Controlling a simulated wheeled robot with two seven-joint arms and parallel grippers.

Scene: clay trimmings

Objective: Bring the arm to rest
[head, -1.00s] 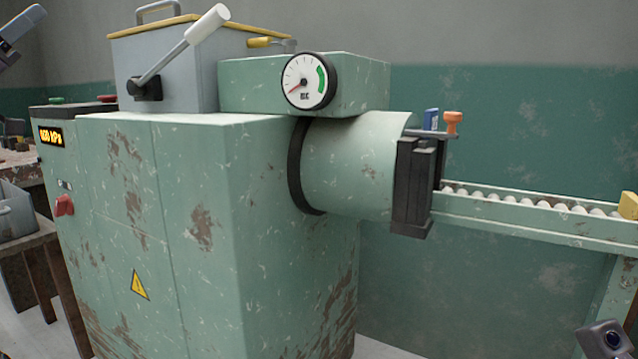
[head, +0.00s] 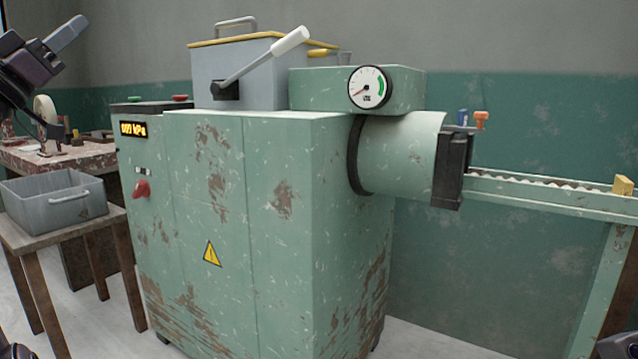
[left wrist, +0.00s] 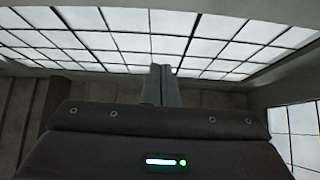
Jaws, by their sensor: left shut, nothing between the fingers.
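My left gripper (head: 66,33) is raised at the upper left of the head view, left of the machine and clear of it. Its pale fingers are together, with nothing between them. In the left wrist view the shut fingers (left wrist: 161,84) point up toward a large gridded window. My right gripper does not show; only a dark piece at the lower right corner of the head view may be part of my right arm.
A worn green machine (head: 270,210) with a lever (head: 268,60) and gauge (head: 368,87) fills the middle. A roller conveyor (head: 550,193) runs right. A grey bin (head: 62,200) stands on a stool at left, before a cluttered bench (head: 65,157). Floor shows between stool and machine.

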